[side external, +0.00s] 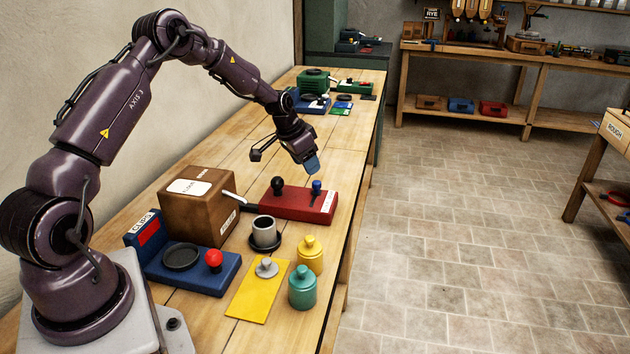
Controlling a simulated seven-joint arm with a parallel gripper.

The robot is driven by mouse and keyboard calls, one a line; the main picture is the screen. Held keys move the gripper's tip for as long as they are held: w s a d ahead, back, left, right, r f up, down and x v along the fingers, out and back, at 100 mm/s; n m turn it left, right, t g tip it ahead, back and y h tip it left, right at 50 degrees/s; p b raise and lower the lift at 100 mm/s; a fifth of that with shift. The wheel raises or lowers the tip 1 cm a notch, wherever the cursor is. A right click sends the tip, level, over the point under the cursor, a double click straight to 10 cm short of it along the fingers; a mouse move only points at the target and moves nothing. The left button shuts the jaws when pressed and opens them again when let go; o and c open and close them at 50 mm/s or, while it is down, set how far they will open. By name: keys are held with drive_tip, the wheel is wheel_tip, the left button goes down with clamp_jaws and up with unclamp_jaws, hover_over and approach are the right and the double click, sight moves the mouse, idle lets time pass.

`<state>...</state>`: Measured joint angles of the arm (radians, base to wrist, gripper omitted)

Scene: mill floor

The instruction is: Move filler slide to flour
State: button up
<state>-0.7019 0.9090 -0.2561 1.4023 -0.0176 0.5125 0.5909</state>
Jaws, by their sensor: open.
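A red box (290,204) on the bench carries a black-knobbed lever (277,186) at its left and a blue-knobbed lever (317,187) at its right. Small white markings lie beside the blue knob, too small to read. I cannot tell for certain which control is the filler slide or which mark is flour. My gripper (284,160) is open and empty, its fingers spread wide above the far side of the red box, apart from both knobs.
A wooden box (187,222) with a white-handled lever stands left of the red box. Nearer are a dark cup (264,230), a blue scale-like device (197,272) with a red knob, yellow (310,252) and teal (302,289) jars, and a yellow board (250,299).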

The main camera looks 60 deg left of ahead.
sight(316, 182)
drive_tip(key=x, duration=0.7)
drive_tip(key=shift+w, duration=0.1)
